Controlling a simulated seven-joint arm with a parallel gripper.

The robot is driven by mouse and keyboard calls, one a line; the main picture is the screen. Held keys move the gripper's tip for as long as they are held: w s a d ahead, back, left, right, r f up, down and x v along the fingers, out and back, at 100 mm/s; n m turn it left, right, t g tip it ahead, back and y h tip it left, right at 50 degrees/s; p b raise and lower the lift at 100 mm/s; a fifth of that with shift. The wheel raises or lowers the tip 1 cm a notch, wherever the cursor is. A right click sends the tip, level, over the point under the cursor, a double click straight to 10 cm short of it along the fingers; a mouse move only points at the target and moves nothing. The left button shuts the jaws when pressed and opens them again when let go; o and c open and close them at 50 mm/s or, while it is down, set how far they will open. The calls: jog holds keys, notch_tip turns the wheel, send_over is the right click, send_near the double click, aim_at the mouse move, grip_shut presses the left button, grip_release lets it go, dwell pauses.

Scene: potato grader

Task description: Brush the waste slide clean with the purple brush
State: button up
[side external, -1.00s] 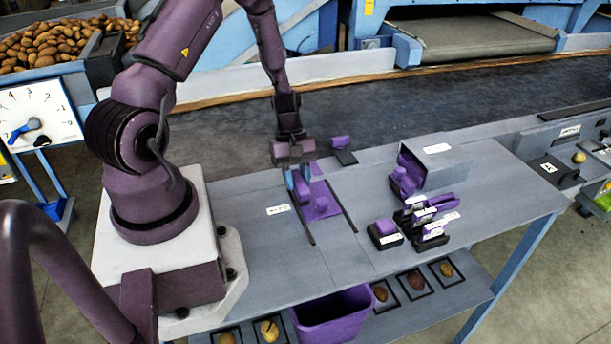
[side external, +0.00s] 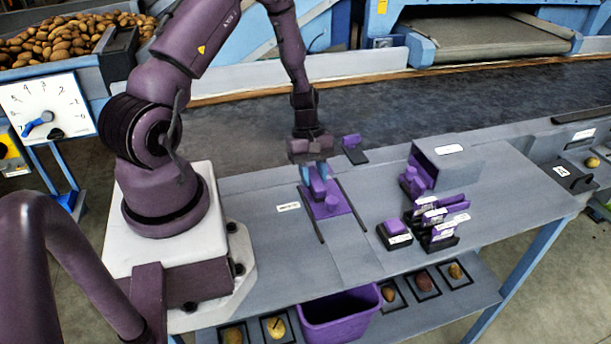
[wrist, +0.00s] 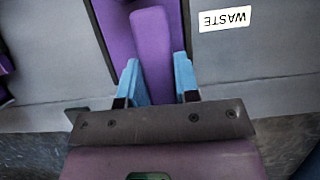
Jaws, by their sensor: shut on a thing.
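My gripper (side external: 315,174) has blue fingertips and is shut on the purple brush (side external: 318,188). In the wrist view the brush (wrist: 150,45) stands between the two blue fingers as a long purple bar. It is over the waste slide, whose dark side rails (side external: 311,217) run towards the front edge of the bench. A purple panel (side external: 344,209) lies between the rails, with a small purple block (side external: 333,202) on it. Whether the brush's bristles touch the surface is hidden. The WASTE label (side external: 288,207) is left of the slide, and it also shows in the wrist view (wrist: 225,19).
A purple bin (side external: 340,312) stands below the bench's front edge. Right of the slide are a purple-topped block (side external: 394,230), a rack of purple tools (side external: 437,222) and a grey box (side external: 452,168). A black holder (side external: 355,156) stands behind. The bench's front left is clear.

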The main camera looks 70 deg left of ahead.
jog(key=shift+w, duration=3)
jog(key=shift+s, duration=0.1)
jog(key=shift+s, duration=4.3)
notch_tip(320, 180, up, 7)
